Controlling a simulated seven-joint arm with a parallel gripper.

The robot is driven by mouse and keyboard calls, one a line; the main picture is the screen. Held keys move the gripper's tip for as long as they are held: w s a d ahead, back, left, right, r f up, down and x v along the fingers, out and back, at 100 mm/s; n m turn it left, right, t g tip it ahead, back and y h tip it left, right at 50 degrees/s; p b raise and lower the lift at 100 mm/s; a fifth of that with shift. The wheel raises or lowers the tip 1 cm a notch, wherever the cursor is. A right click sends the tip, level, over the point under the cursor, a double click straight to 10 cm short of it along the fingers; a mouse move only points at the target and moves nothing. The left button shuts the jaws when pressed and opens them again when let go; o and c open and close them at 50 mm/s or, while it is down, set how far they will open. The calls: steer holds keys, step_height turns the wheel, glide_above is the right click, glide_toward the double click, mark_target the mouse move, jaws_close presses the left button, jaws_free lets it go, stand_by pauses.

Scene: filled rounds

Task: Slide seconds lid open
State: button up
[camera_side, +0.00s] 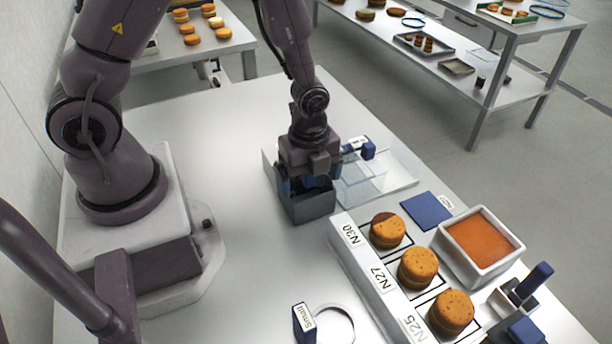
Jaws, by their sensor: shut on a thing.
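The seconds box is a grey open-topped bin (308,207) on the white table, under my arm. A clear, glass-like lid panel (362,186) extends to its right. My gripper (303,184) points down at the bin's top and is shut on the lid's grip. The grip itself is mostly hidden by the fingers, with only dark blue patches showing there. A small blue piece with a white label (357,146) stands behind the clear panel; its text is too small to read.
A white rack (368,279) labelled N30, N27 and N25 holds three filled rounds at the front right. A white tub of orange filling (448,262), a blue pad (427,211) and a ring with a "Small" sign (303,325) are nearby. The table left of the bin is clear.

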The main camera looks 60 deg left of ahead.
steer(key=shift+a, duration=3.65)
steer(key=o, duration=0.3)
steer(key=shift+o, duration=0.2)
steer(key=shift+r, duration=3.5)
